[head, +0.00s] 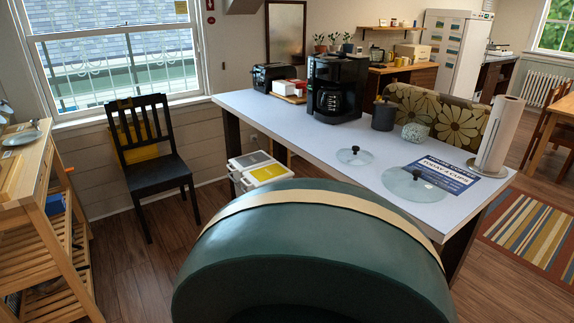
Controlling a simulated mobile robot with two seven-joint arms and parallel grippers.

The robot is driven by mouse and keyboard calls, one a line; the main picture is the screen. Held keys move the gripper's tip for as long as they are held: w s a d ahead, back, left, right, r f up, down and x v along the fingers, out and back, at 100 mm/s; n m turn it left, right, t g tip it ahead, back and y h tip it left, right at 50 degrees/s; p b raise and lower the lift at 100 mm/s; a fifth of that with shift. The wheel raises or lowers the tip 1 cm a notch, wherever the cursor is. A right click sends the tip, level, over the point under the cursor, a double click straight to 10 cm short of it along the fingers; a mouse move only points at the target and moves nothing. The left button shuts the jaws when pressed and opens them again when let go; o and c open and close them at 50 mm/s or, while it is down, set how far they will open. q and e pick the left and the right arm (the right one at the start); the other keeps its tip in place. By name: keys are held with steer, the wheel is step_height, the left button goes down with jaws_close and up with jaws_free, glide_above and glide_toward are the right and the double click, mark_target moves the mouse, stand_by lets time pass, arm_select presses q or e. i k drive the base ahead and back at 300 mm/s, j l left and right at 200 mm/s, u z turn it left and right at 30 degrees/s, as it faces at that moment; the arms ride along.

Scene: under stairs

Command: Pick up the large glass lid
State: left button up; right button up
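The large glass lid (400,186) lies flat on the white table (285,125), near its front right corner. It is round and clear with a black knob on top. Its right side lies over or against a blue printed sheet (452,177). A smaller glass lid (345,158) with a black knob lies to its left and farther back. Neither of my grippers is in view.
A large dark green rounded seat-like form (300,255) with a beige band blocks the table's near side. A paper towel roll (498,138), patterned bowl (415,132), dark canister (383,115) and coffee maker (337,90) stand behind the lids. The table's left front is clear.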

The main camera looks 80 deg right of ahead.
mark_target(410, 184)
steer(key=k+l+z, duration=0.1)
steer(key=z, duration=0.25)
steer(key=k+l+z, duration=0.2)
steer(key=k+z, duration=0.2)
steer(key=k+l+z, duration=0.1)
steer(key=z, duration=0.25)
steer(key=k+l+z, duration=0.15)
steer(key=l, duration=0.2)
steer(key=k+l+z, duration=0.1)
steer(key=l, duration=0.25)
steer(key=k+l+z, duration=0.15)
steer(key=k+l, duration=0.1)
steer(key=l, duration=0.1)
